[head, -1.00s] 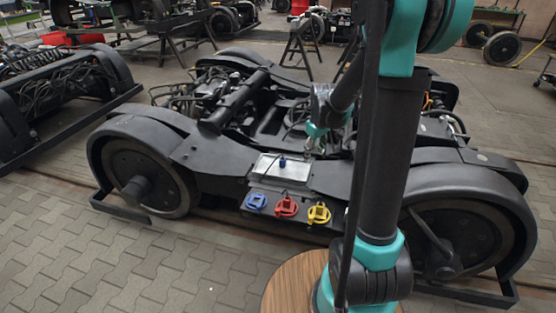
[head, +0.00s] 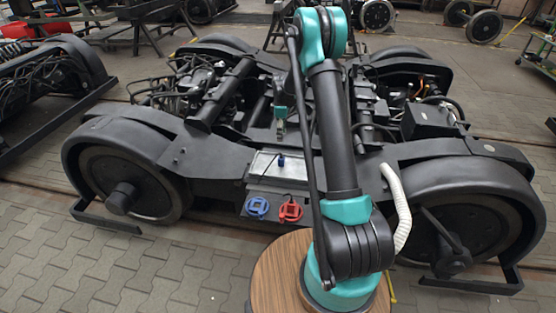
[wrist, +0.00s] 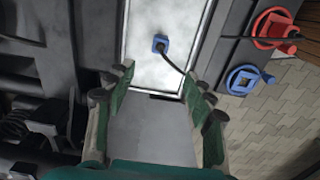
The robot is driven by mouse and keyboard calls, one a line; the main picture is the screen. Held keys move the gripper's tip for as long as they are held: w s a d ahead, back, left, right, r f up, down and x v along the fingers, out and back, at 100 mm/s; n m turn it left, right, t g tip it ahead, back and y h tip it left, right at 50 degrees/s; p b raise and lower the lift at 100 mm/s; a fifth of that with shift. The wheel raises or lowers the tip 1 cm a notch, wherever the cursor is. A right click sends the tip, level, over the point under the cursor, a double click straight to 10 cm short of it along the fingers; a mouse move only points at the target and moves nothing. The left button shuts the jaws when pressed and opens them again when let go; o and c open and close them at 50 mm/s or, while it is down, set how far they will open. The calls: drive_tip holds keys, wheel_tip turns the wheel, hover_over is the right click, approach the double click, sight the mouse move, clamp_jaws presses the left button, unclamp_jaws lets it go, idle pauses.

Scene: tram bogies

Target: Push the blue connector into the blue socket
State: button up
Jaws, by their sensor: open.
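The blue connector (head: 281,160) stands on a pale metal tray (head: 262,165) on the bogie's side. In the wrist view the connector (wrist: 160,44) has a black cable running down right towards my right finger. The blue socket (head: 257,207) is on the ledge below the tray; it also shows in the wrist view (wrist: 243,80), right of my fingers. My gripper (wrist: 157,80) is open and empty, its fingers apart, with the connector beyond the fingertips and between their lines. In the head view my gripper (head: 279,128) is behind the tray, partly hard to make out.
A red socket (head: 290,210) sits right of the blue one. My arm covers the ledge to its right. Bogie frame and wheel covers (head: 470,178) surround the tray. A pale hose (head: 396,205) shows right of my arm. Paved floor (head: 60,245) lies in front.

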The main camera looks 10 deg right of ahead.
sight(281, 157)
drive_tip(key=shift+w+a+f, duration=0.1)
drive_tip(key=shift+w+f, duration=0.05)
drive_tip(key=shift+w, duration=0.05)
wheel_tip(281, 157, down, 11)
drive_tip(key=shift+f, duration=0.6)
drive_tip(key=shift+s+f, duration=0.15)
drive_tip(key=shift+f, duration=1.15)
drive_tip(key=shift+s+f, duration=0.1)
drive_tip(key=shift+f, duration=1.2)
drive_tip(key=shift+c, duration=0.2)
